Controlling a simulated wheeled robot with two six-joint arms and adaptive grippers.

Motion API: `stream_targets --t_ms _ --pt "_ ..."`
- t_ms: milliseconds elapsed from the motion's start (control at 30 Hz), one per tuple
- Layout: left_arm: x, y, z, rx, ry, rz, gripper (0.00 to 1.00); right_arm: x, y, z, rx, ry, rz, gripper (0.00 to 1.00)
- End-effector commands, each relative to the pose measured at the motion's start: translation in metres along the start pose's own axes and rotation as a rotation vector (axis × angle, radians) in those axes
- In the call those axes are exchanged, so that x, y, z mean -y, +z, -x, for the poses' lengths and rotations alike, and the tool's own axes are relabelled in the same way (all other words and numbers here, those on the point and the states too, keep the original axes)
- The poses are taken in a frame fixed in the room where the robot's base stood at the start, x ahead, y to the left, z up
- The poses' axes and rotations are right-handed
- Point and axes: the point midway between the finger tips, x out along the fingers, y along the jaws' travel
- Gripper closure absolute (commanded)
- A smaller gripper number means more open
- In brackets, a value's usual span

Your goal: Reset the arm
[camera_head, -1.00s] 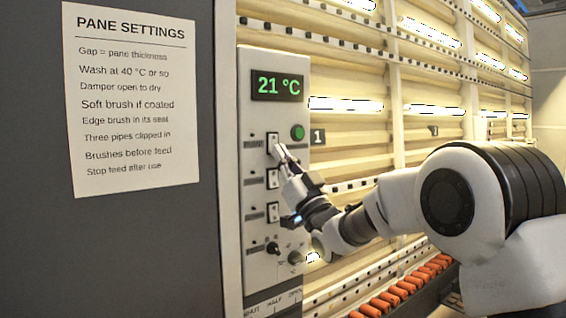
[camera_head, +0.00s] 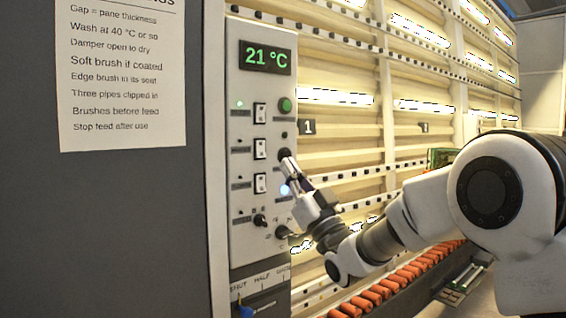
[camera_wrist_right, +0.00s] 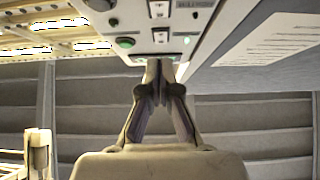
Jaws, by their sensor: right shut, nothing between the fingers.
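My right gripper (camera_head: 288,172) is shut and empty in the head view, with its fingertips in front of the control panel (camera_head: 243,215), right of the rocker switches. In the wrist view the same gripper (camera_wrist_right: 156,68) points toward the panel's edge. Whether the fingertips touch the panel cannot be told. The panel carries a 21 °C display (camera_head: 266,57), a green button (camera_head: 285,105), a column of three white rocker switches (camera_head: 260,149) and black knobs. A small green light (camera_head: 239,104) is lit beside the top switch. My left gripper is not in view.
A paper notice (camera_head: 120,75) hangs on the grey wall at left. The washer's beige slatted face (camera_head: 345,150) with lit tubes runs back to the right. Orange rollers (camera_head: 384,290) line its foot. A lever with a blue tip (camera_head: 246,311) sits below the panel.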

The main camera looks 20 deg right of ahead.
Motion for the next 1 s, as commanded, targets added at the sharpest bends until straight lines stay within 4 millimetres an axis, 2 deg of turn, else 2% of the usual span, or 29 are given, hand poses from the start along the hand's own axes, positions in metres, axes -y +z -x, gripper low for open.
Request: stream_targets --t_ms 133,533,633,667,733,767,833,900,967,1000 --pt "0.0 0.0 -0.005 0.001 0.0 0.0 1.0 0.0 0.001 0.01 -0.002 0.001 0.001 1.0" --pt "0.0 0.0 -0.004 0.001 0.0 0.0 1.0 0.0 0.001 0.009 -0.001 0.0 0.0 1.0" --pt "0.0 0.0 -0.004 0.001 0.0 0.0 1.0 -0.002 0.011 0.013 0.015 0.004 -0.004 1.0" --pt "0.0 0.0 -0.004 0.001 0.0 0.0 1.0 -0.003 0.02 0.016 0.028 0.007 -0.007 1.0" --pt "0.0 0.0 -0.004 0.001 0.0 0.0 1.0 -0.006 0.052 0.029 0.079 0.018 -0.021 1.0" --pt "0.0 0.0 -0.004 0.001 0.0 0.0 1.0 -0.008 0.071 0.037 0.108 0.023 -0.028 1.0" --pt "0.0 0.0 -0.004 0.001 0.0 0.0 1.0 -0.009 0.121 0.065 0.197 0.041 -0.053 1.0" --pt "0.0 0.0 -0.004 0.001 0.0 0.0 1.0 -0.009 0.173 0.104 0.304 0.069 -0.083 1.0" --pt "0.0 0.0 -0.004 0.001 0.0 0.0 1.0 -0.009 0.214 0.141 0.402 0.1 -0.109 1.0" --pt "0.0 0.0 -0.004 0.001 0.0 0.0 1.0 -0.007 0.239 0.168 0.472 0.122 -0.124 1.0"
